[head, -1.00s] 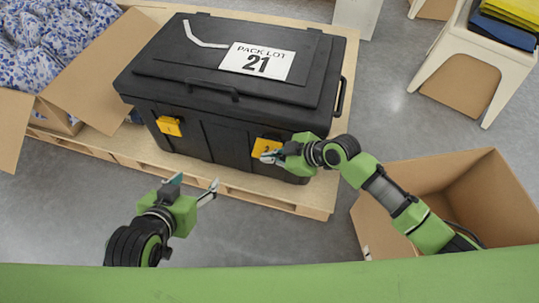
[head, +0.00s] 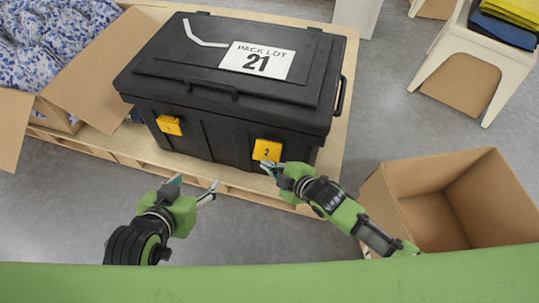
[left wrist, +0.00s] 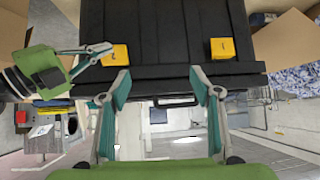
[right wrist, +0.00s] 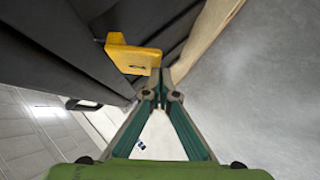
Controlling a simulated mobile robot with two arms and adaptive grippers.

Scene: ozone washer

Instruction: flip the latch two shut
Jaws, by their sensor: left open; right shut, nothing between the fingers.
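Latch two (head: 267,150) is a yellow plate marked 2 at the right of the front of a black lidded case (head: 215,135). In the right wrist view the latch (right wrist: 133,54) stands out from the case wall at an angle. My right gripper (head: 266,167) is shut and empty just below the latch; in the right wrist view its fingertips (right wrist: 159,84) are close under it, and I cannot tell whether they touch. Latch one (head: 169,125) is yellow, at the left of the front. My left gripper (head: 196,187) is open and empty, in front of the case and apart from it.
The case stands on a wooden pallet (head: 235,187). An open, empty cardboard box (head: 425,214) is at the right. Another box (head: 100,62) with blue-and-white packed contents is at the left. A white stool (head: 480,50) stands at the upper right.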

